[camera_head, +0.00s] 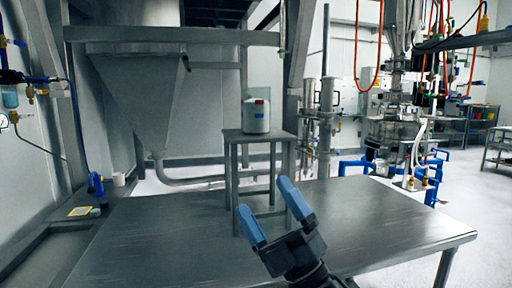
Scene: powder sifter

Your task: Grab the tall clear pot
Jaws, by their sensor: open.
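A tall clear pot (257,93) shows faintly as a see-through outline on top of a small metal stand (240,138). A pale jar (256,122) with a red patch near its top and a blue mark shows at the same spot. I cannot tell whether the jar is inside the pot or behind it. My gripper (264,197), with two blue fingers, is open and empty. It is over the metal table, nearer to me and lower in the picture than the pot, well apart from it.
The stand rises from the metal table (150,245), whose top is mostly clear. A white cup (118,179) and a blue valve handle (96,184) are at the left. A large steel hopper (135,90) stands behind. Pipes and machinery (395,130) fill the back right.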

